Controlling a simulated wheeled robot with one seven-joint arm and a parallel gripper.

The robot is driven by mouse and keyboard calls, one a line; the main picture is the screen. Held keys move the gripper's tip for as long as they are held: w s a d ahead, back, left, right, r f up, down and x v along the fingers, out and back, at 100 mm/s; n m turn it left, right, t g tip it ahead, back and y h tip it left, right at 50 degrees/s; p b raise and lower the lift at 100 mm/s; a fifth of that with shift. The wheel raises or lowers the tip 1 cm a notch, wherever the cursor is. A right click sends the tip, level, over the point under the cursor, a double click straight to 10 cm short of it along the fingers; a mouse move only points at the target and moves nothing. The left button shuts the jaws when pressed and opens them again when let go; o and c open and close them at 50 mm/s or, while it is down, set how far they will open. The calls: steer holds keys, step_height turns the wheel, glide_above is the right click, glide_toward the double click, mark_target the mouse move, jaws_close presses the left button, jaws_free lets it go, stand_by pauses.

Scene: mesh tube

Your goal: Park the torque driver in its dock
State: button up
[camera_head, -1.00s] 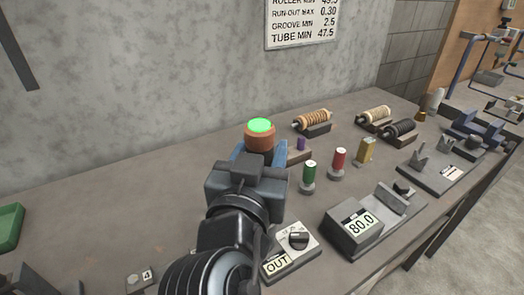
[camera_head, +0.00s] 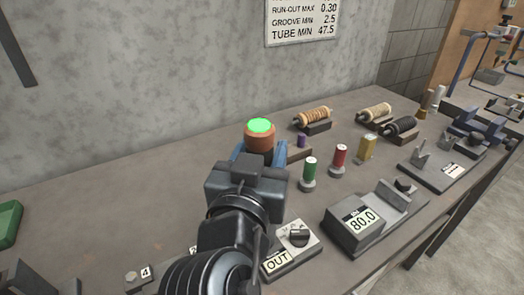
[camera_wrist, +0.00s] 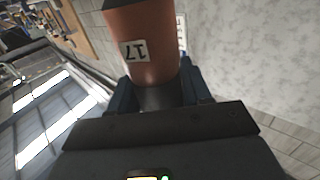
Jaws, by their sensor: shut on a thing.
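The driver (camera_head: 259,138) is a copper-brown cylinder with a glowing green top and a dark lower part. My gripper (camera_head: 261,160) is shut on its dark lower part, and its blue fingers show on both sides. In the wrist view the driver (camera_wrist: 148,45) rises between the fingers (camera_wrist: 160,95) with a white label that seems to read 17 upside down. It stands about upright over the back of the bench. I cannot tell its height above the bench. I cannot make out which thing is the dock; my arm hides part of the bench.
Close to the right stand a purple-topped piece (camera_head: 301,141), a green cylinder (camera_head: 310,170), a red one (camera_head: 340,156) and a yellow block (camera_head: 367,147). The bench (camera_head: 110,215) is fairly clear at left.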

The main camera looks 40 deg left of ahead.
steer(key=shift+f+b, duration=3.1)
steer(key=shift+f, duration=0.15)
stand_by(3.2)
steer(key=o, duration=1.3)
steer(key=shift+o, duration=0.2)
steer(key=shift+f, duration=0.1)
steer(key=shift+s, duration=0.1)
steer(key=b+v, duration=0.1)
steer(key=v, duration=0.6)
steer(key=shift+s+d, duration=0.2)
steer(key=shift+s, duration=0.1)
